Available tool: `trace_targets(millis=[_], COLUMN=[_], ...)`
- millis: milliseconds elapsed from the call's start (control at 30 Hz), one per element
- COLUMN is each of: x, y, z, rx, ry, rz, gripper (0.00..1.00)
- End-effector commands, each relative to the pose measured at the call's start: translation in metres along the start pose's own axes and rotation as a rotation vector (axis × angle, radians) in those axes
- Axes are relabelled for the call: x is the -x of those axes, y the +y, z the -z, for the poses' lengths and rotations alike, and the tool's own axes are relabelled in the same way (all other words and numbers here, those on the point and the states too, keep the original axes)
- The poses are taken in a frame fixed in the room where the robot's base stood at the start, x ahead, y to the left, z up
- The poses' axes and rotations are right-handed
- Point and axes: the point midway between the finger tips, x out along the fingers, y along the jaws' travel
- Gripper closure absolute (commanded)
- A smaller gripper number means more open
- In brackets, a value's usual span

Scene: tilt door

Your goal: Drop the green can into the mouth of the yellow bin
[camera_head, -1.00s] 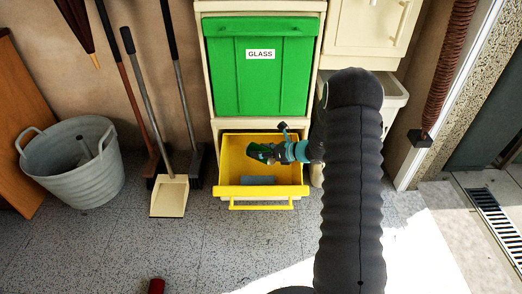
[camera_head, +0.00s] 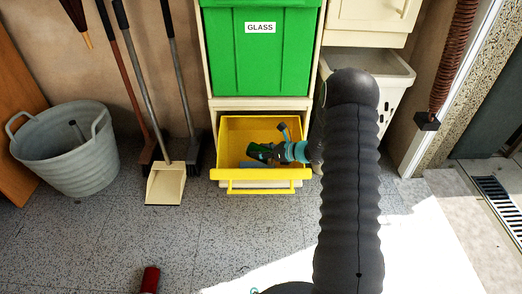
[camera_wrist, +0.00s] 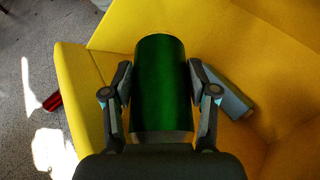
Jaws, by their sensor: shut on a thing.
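The green can (camera_wrist: 162,85) is between the two fingers of my gripper (camera_wrist: 161,92) in the wrist view, and the fingers are shut on its sides. The yellow bin (camera_head: 233,131) is tilted open below the green bin, its mouth facing up. In the head view my gripper (camera_head: 268,154) and the green can (camera_head: 258,150) show over the bin's mouth, and the can looks small and dark there. In the wrist view the bin's yellow walls (camera_wrist: 205,28) surround the can on several sides. I cannot tell how far below the rim the can is.
A grey-blue thing (camera_wrist: 228,92) lies inside the yellow bin. The closed green bin (camera_head: 258,60) marked GLASS is above. A grey tub (camera_head: 65,155), brooms and a dustpan (camera_head: 166,184) stand to the left. A red can (camera_head: 150,281) lies on the floor in front.

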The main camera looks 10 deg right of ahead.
Motion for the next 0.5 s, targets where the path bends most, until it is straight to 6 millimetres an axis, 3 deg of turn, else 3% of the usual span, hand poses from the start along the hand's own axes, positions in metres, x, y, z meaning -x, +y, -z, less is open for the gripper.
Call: trace_targets(millis=[467, 500], x=[-0.0003, -0.0003], y=[-0.0002, -0.0002], z=[0.0007, 0.0008], rx=[0.000, 0.000], ry=[0.000, 0.000], rz=[0.000, 0.000], gripper=[0.72, 0.34])
